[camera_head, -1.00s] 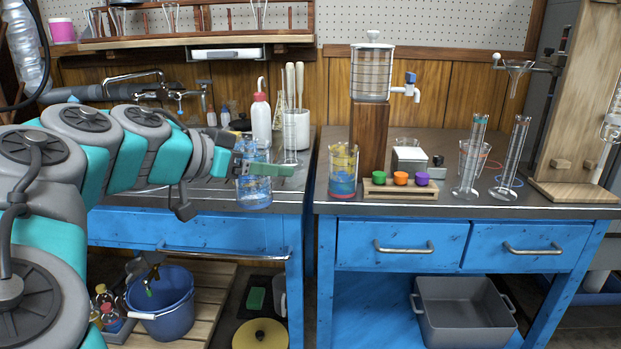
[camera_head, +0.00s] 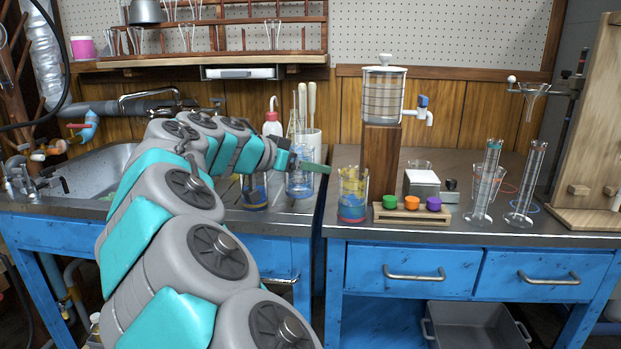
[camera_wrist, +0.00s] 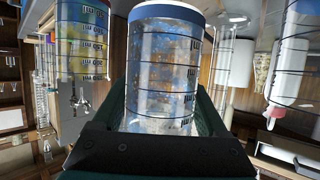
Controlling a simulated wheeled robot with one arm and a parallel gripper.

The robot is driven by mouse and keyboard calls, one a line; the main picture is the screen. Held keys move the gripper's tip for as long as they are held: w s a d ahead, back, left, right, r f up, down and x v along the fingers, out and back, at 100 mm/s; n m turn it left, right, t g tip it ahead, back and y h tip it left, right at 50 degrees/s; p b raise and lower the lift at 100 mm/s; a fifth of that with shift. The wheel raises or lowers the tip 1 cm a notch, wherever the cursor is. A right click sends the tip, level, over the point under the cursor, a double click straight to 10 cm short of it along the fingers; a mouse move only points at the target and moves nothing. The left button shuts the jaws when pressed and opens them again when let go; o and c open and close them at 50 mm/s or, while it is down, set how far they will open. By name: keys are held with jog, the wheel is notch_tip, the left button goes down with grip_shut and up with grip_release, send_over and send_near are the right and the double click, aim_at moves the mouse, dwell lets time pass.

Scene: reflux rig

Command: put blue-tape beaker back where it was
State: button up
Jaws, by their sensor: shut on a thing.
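My gripper (camera_head: 308,165) is shut on a clear beaker (camera_head: 299,185) with a blue band around its base, near the right edge of the left bench. The wrist view is upside down and shows the beaker (camera_wrist: 163,75) between the fingers, blue band (camera_wrist: 166,12) at the top of the picture. Its glass has black marks and blue and orange specks. I cannot tell whether its base touches the bench. Another beaker (camera_head: 254,192), dark blue and yellow, stands to its left. A beaker (camera_head: 353,195) with a red base and yellow and blue stands on the right bench.
A wash bottle (camera_head: 272,124), a flask and a tall white container stand behind the held beaker. A gap divides the two benches. The right bench holds a wooden block (camera_head: 380,165) under a dispenser, a rack of coloured caps (camera_head: 411,215) and two cylinders. A sink (camera_head: 90,180) is left.

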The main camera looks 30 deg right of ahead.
jog(key=shift+w+d, duration=0.2)
jog(key=shift+d, duration=0.05)
jog(key=shift+w+d+f, duration=0.1)
jog(key=shift+f, duration=1.75)
jog(key=shift+f, duration=0.15)
jog(key=o, duration=1.5)
